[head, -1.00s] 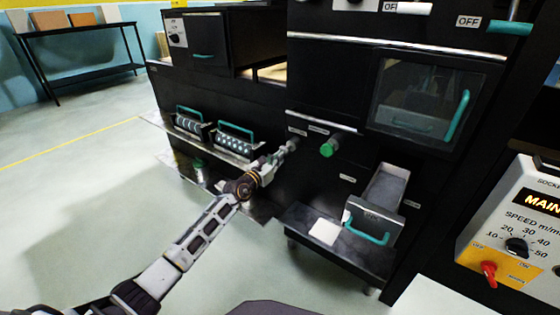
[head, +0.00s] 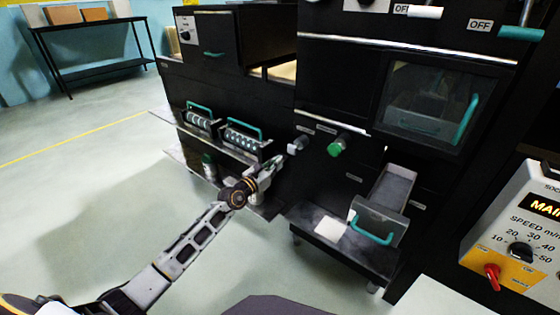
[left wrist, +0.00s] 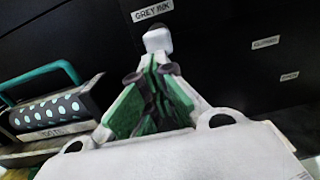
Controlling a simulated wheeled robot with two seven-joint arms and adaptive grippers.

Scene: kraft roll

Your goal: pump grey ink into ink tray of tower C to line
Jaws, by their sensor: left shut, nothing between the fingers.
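The grey ink knob (head: 299,144), a pale round-ended knob on the black press front, sits left of a green knob (head: 338,147). In the left wrist view the grey knob (left wrist: 157,39) is under the label "GREY INK" (left wrist: 155,10). My left gripper (head: 279,161) is shut and empty, its tips pointing at this knob. In the left wrist view its green-padded fingers (left wrist: 158,68) meet just below the knob; I cannot tell if they touch it. A grey tray (head: 394,186) with a teal handle juts from the press at lower right. Its ink level and line are too small to tell. My right gripper is out of view.
Two rollers with teal handles (head: 242,138) rest on a shelf left of my gripper. A low black ledge (head: 380,258) with a white pad (head: 329,228) lies below the tray. A control box (head: 520,225) stands at right. The floor at left is clear.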

